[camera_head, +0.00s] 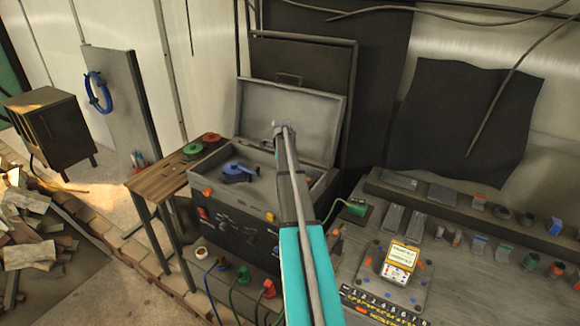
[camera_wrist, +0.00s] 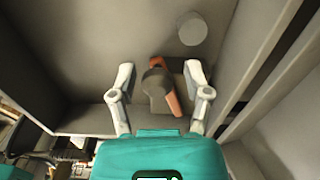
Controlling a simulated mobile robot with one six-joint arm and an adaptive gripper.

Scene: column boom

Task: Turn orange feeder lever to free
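The orange lever (camera_wrist: 172,103) shows in the wrist view, with a dark rounded hub (camera_wrist: 155,82) over its middle. It stands tilted on a grey panel, running from upper left to lower right. My gripper (camera_wrist: 158,68) is open, one pale finger on each side of the lever, with visible gaps. I cannot tell how far the fingertips are from the panel. In the head view my gripper (camera_head: 284,130) is in the open grey box, in front of its raised lid (camera_head: 262,110). The orange lever is hidden there behind my arm.
A blue rotary handle (camera_head: 238,170) sits in the box, left of my arm. A pale round knob (camera_wrist: 192,30) is above the lever. Box walls stand close on both sides. A bench with a yellow meter (camera_head: 400,258) is on the right; a wooden side table (camera_head: 165,178) is left.

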